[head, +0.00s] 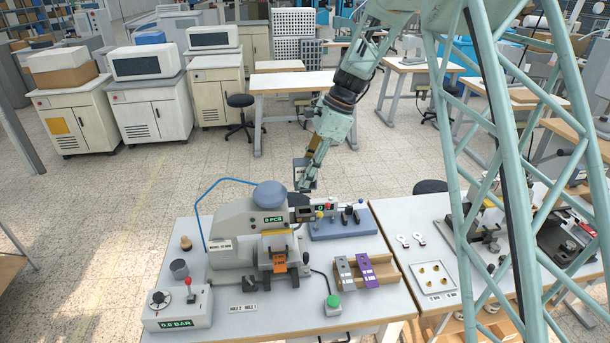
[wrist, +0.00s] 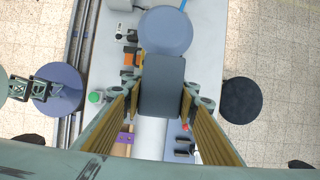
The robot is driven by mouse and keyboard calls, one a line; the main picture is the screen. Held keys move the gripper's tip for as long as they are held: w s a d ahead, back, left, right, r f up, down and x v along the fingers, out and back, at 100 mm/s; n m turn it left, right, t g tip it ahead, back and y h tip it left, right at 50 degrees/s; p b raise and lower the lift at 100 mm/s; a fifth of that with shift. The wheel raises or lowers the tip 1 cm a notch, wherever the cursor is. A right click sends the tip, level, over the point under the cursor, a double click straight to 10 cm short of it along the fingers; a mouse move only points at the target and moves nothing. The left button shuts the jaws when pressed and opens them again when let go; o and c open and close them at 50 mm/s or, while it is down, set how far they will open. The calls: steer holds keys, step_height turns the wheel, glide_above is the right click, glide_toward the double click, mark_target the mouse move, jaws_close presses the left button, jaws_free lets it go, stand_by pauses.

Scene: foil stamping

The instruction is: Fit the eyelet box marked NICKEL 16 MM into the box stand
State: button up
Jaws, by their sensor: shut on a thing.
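My gripper (head: 309,176) hangs in the air behind the eyelet press (head: 240,215). It also shows in the wrist view (wrist: 161,92), with its two yellow-padded fingers on either side of a dark grey box (wrist: 162,75). The gripper is shut on this box; no marking on it can be read from here. In the head view the box (head: 301,172) is small and partly hidden by the gripper. A white label plate (head: 220,246) on the press's left seems to read NICKEL, with its number unclear. I cannot pick out the box stand with certainty.
The press has a round blue-grey top (head: 270,194). A blue-grey rack (head: 340,229) with small tools stands to its right. A wooden tray (head: 350,272) holds grey and purple pieces. A pressure control box (head: 178,305) is front left. A blue hose (head: 203,205) arcs behind the press.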

mark_target(307, 161)
steer(key=shift+r+p, duration=1)
steer(key=shift+r, duration=0.45)
steer(key=shift+r+p, duration=1)
steer(key=shift+r, duration=0.35)
steer(key=shift+f, duration=0.1)
steer(key=shift+d+f+b, duration=0.25)
steer(key=shift+f+b, duration=0.05)
steer(key=shift+b, duration=0.05)
steer(key=s+d+f+n+g+h+b, duration=0.1)
steer(key=d+f+n+b, duration=0.5)
steer(key=d, duration=0.5)
steer(key=s+d+f+n+g+h+b, duration=0.1)
steer(key=d+f+n+g+h+b, duration=0.1)
steer(key=d+f+n+b, duration=0.4)
steer(key=shift+d+f+n+g+b, duration=0.3)
steer(key=shift+d+f+b, duration=2.1)
steer(key=shift+d+b, duration=0.65)
steer(key=shift+d, duration=0.1)
